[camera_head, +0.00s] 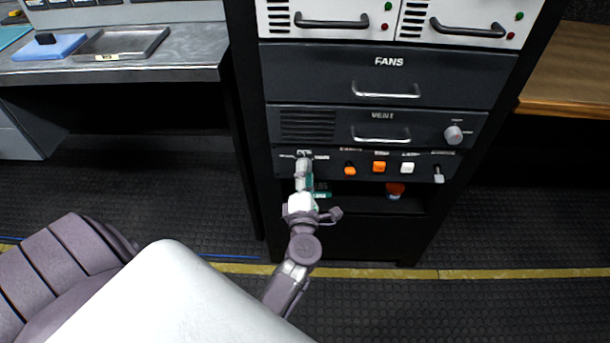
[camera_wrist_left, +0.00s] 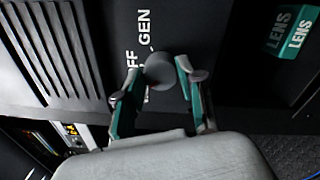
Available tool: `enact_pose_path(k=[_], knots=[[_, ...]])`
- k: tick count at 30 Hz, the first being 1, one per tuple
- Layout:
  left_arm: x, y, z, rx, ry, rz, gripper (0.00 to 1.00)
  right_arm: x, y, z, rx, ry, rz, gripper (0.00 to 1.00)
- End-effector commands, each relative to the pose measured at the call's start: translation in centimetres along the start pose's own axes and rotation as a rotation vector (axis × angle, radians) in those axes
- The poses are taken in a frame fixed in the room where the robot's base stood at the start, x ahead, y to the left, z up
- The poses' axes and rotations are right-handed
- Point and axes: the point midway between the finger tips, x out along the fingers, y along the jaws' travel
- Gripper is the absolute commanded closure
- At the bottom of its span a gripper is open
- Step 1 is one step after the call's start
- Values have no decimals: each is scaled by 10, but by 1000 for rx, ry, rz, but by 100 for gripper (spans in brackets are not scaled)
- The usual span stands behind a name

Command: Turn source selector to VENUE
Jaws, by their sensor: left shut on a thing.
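The source selector is a dark round knob (camera_wrist_left: 160,69) on the black lower panel. In the left wrist view it sits between the two fingers of my left gripper (camera_wrist_left: 160,84), which is shut on it. The labels OFF and GEN (camera_wrist_left: 145,28) show beside it; a third label is mostly hidden behind a finger. Where the knob points is not clear. In the head view my left gripper (camera_head: 303,168) reaches up to the left end of the panel (camera_head: 330,164) and covers the knob. My right gripper is in neither view.
Right of the selector on the same panel are an orange switch (camera_head: 349,170), an orange button (camera_head: 379,167), a white button (camera_head: 407,168) and a lever (camera_head: 438,173). A VENT panel with a knob (camera_head: 453,134) is above. A teal LENS box (camera_wrist_left: 285,32) lies in the open shelf below.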

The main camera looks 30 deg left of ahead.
Motion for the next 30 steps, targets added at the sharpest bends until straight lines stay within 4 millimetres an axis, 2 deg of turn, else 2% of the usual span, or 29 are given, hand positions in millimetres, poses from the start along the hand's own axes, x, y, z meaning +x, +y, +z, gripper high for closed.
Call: enact_pose_path(k=[12,13,17,30], knots=[[-1,-2,-1,-6,2,-4,96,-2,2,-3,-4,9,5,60],[-1,-2,-1,-5,2,-4,58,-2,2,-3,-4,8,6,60],[-1,-2,-1,-5,2,-3,36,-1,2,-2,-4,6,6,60],[0,0,0,-5,1,-1,36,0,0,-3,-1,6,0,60]])
